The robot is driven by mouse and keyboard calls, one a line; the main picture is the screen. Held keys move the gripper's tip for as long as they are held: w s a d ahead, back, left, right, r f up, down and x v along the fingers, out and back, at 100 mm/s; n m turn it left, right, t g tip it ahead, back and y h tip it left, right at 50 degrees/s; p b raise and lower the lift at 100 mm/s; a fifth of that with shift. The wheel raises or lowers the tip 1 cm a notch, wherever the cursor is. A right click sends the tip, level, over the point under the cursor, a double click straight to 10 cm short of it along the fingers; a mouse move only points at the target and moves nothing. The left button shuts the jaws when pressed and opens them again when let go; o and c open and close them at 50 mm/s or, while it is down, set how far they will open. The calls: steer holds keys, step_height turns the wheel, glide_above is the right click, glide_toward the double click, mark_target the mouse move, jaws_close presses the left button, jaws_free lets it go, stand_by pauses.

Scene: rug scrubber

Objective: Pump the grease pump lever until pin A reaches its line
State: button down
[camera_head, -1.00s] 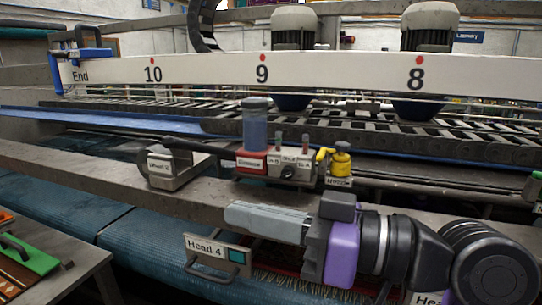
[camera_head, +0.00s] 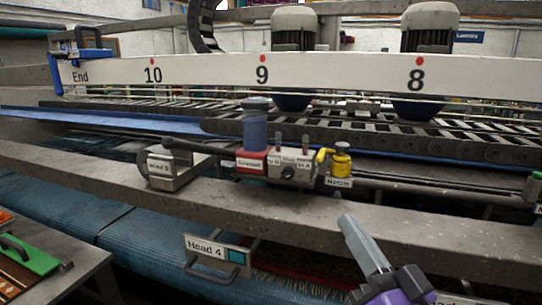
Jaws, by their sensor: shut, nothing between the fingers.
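The grease pump stands on the grey beam in the middle of the head view, with a blue-grey reservoir (camera_head: 254,127) on a red labelled base (camera_head: 250,163). A grey block (camera_head: 290,166) beside it carries small upright pins; its labels seem to read B and A, but the pins' lines are too small to make out. A dark bar, apparently the lever (camera_head: 200,147), runs left from the pump above a grey labelled box. My gripper (camera_head: 346,222) is shut and empty at the lower right, in front of the beam, pointing up and left, apart from the pump.
A yellow fitting (camera_head: 341,162) with a label stands just right of the block. The grey labelled box (camera_head: 172,168) sits at the left. A Head 4 plate (camera_head: 217,250) hangs below the beam (camera_head: 420,215). A numbered white rail (camera_head: 200,72) crosses behind.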

steer(key=s+d+f+m+h, duration=0.1)
steer(key=s+d+f+h, duration=0.25)
steer(key=s+f, duration=0.3)
steer(key=s+d+f+m+h, duration=0.2)
steer(key=s+d+f+h, duration=0.15)
steer(key=s+f, duration=0.3)
steer(key=s+f+n+g, duration=0.1)
steer(key=s+f+g, duration=0.2)
steer(key=s+f, duration=0.3)
steer(key=s+f+n+g, duration=0.2)
steer(key=s+f, duration=0.4)
steer(key=s, duration=1.1)
steer(key=shift+d+f+n+g+p, duration=0.2)
steer(key=shift+n+g+p, duration=0.15)
steer(key=shift+g, duration=0.15)
steer(key=shift+f, duration=0.1)
